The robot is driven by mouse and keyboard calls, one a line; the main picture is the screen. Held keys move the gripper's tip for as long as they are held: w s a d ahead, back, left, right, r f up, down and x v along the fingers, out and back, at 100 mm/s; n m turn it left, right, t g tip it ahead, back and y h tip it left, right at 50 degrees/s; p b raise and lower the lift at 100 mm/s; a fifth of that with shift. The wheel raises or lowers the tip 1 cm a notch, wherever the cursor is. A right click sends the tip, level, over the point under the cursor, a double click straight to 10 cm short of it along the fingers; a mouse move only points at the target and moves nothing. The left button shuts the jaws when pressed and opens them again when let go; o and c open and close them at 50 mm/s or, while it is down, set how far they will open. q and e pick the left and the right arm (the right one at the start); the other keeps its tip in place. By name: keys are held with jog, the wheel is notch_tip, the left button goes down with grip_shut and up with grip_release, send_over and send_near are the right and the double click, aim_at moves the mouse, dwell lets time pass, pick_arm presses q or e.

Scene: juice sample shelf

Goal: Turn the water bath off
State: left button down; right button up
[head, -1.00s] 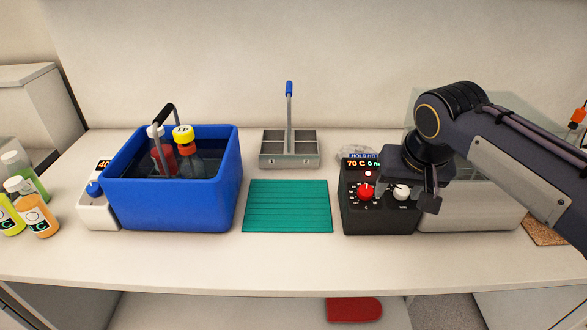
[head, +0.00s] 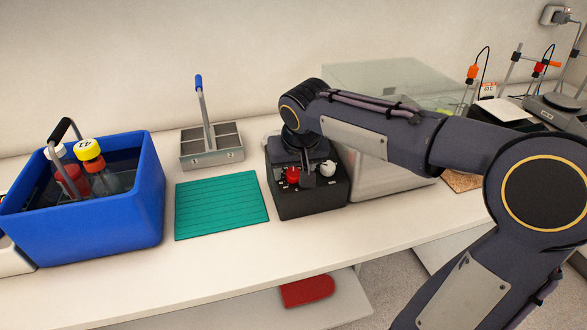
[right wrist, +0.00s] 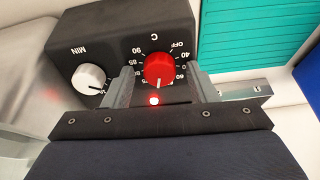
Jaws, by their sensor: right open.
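The black control box (head: 310,198) of the water bath stands against a pale tank (head: 385,185). Its red temperature knob (right wrist: 159,69) and white MIN knob (right wrist: 88,78) show in the right wrist view. The red knob's white mark points toward the gripper, away from OFF. A small red light (right wrist: 154,101) is lit. My right gripper (right wrist: 161,72) is open, with one finger on each side of the red knob; I cannot tell whether they touch it. My left gripper is out of view.
A blue tub (head: 95,225) holding capped bottles stands at the left. A teal mat (head: 222,205) and a metal carrier (head: 212,155) with an upright handle are left of the box. Stands with probes (head: 515,65) are at the back right. The front bench strip is clear.

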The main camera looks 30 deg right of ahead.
jog(key=c, duration=1)
